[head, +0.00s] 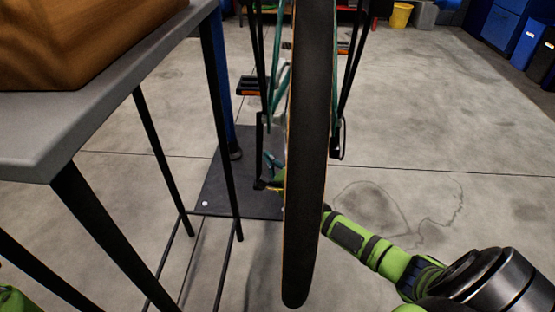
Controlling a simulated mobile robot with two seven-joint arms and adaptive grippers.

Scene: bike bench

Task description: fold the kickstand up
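The bike stands upright and is seen end-on, its black tyre (308,150) running down the middle of the head view. Teal frame tubes (278,70) show behind it. I cannot pick out the kickstand for certain; the wheel covers much of the low area behind it. My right arm comes in from the lower right and passes behind the tyre. A small green and dark part of my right gripper (275,181) shows just left of the tyre, low by the bike. Its fingers are too small and hidden to tell open from shut. My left gripper is not in view.
A grey-topped bench (100,115) with black legs and a wooden block (75,40) stands close on the left. A dark plate (232,185) lies on the floor by the bike. Blue bins and a yellow bucket (400,15) are far back. The floor at right is open.

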